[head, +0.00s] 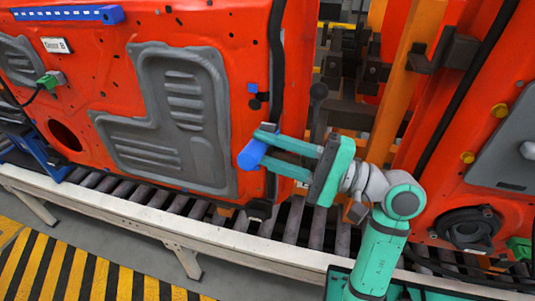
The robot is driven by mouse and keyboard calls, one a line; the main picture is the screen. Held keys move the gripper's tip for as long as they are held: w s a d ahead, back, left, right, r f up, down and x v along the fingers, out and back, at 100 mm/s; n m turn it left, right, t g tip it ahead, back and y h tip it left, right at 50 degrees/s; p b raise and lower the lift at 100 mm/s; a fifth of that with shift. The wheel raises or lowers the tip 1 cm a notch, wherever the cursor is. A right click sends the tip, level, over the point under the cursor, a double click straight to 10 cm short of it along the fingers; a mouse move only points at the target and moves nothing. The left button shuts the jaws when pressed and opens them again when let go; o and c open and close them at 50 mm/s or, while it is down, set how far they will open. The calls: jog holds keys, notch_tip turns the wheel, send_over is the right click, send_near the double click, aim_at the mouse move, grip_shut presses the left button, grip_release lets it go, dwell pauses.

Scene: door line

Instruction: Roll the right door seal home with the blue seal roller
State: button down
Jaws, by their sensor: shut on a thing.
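The blue seal roller (252,155) is held between the fingertips of my gripper (262,153), which is shut on it. The roller is at the lower right edge of the left orange door (225,50). A black seal strip (276,60) runs down that door's right edge and passes behind my fingers. I cannot tell whether the roller touches the strip. Another black strip (470,90) runs along the left edge of the right orange door (510,75).
A roller conveyor (180,205) with a pale side rail (120,211) runs below the doors. An orange post (405,80) and dark brackets (455,50) stand between them. A blue fixture (40,155) is at the left. Yellow-black striped floor (70,270) lies in front.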

notch_tip(320, 180, up, 6)
jog(key=shift+r, duration=0.15)
dwell(1.1)
jog(key=shift+r, duration=1.55)
notch_tip(320, 180, up, 7)
dwell(0.6)
jog(key=s+a, duration=0.2)
jog(key=s, duration=0.5)
jog(key=s+a, duration=0.2)
jog(key=s, duration=0.5)
jog(key=shift+s+a, duration=0.15)
jog(key=shift+a, duration=0.15)
dwell(0.6)
